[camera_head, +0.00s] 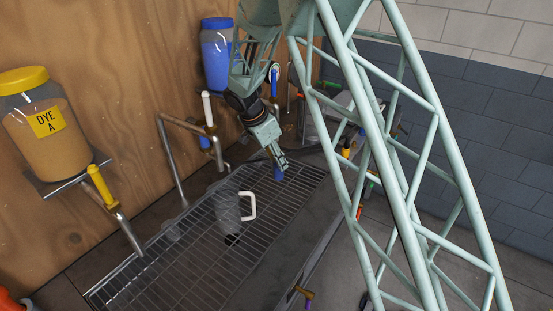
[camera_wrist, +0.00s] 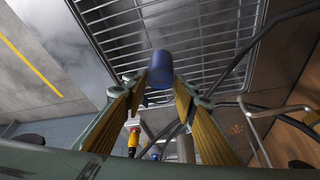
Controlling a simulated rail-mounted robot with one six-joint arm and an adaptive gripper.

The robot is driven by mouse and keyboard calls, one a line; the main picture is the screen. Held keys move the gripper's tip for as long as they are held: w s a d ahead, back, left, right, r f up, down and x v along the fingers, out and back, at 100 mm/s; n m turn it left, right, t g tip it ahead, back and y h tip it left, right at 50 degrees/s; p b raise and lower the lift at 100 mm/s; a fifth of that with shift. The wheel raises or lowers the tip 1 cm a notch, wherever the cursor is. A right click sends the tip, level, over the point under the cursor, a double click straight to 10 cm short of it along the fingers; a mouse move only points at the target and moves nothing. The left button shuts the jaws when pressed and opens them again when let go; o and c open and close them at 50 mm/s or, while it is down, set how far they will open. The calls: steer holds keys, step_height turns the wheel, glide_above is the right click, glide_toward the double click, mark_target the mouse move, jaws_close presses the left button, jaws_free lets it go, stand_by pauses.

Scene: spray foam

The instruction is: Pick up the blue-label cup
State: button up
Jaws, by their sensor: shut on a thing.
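My gripper (camera_head: 277,162) reaches down over the far end of the metal rack. In the wrist view my gripper (camera_wrist: 160,84) has its two fingers closed on a short blue cylindrical thing (camera_wrist: 160,66). The same blue thing (camera_head: 279,173) shows at the fingertips in the head view, close to the rack; I cannot tell whether it touches. No label can be read on it, and I cannot tell whether it is the blue-label cup. A grey cup with a white handle (camera_head: 228,208) stands on the rack, nearer the camera and apart from my gripper.
The wire rack (camera_head: 205,265) has free room at its near end. A yellow-lidded DYE A jar (camera_head: 45,135) and a blue jar (camera_head: 216,58) hang on the wooden wall. Pipes with a yellow handle (camera_head: 101,186) and a white handle (camera_head: 207,108) stick out over the rack.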

steer(key=s+d+r+b, duration=0.1)
steer(key=s+d, duration=0.2)
steer(key=s, duration=0.8)
steer(key=shift+s+d, duration=0.15)
steer(key=shift+s, duration=0.05)
stand_by(0.4)
steer(key=shift+s+r, duration=0.1)
steer(key=shift+s, duration=0.1)
stand_by(0.3)
steer(key=shift+d, duration=0.1)
stand_by(0.4)
